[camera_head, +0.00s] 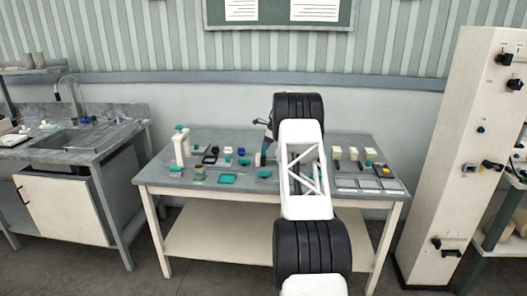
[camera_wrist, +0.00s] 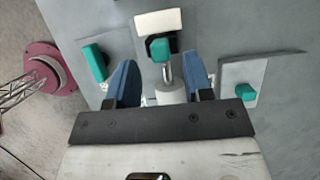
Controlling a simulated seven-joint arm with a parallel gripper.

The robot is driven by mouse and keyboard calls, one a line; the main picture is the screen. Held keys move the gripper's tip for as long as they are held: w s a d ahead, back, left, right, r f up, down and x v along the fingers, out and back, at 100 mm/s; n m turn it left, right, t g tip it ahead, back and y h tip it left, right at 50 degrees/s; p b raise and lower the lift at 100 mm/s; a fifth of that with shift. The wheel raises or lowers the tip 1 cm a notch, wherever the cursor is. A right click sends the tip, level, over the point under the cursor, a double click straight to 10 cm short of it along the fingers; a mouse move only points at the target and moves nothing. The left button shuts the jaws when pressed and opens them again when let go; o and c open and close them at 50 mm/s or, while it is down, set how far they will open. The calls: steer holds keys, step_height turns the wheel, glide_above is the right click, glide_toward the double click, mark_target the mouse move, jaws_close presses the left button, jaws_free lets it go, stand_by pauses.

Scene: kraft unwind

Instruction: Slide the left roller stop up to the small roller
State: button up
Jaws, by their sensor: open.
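My gripper (camera_wrist: 160,60) is open, its two blue fingers apart on either side of a teal block (camera_wrist: 160,48) on a short metal rod. A cream block (camera_wrist: 158,20) lies just beyond the teal one, and a grey cylinder (camera_wrist: 172,95) is below it, partly hidden by my gripper. Neither finger clearly touches the teal block. Another teal piece (camera_wrist: 94,62) is to the left, outside the fingers. I cannot tell which pieces are the left roller stop and the small roller. In the head view my gripper (camera_head: 264,137) is over the table's middle, partly hidden by my arm.
The grey table (camera_head: 152,178) carries several small teal, cream and dark parts. A cream post (camera_head: 182,150) stands at its left end. Shallow trays (camera_head: 367,184) lie at the right front. In the wrist view, a grey plate with a teal knob (camera_wrist: 245,93) is right of my fingers.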

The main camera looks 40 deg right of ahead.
steer(key=shift+x, duration=1.9)
steer(key=shift+c, duration=0.5)
jaws_close()
steer(key=shift+s+d, duration=1.9)
steer(key=shift+o, duration=0.5)
jaws_free()
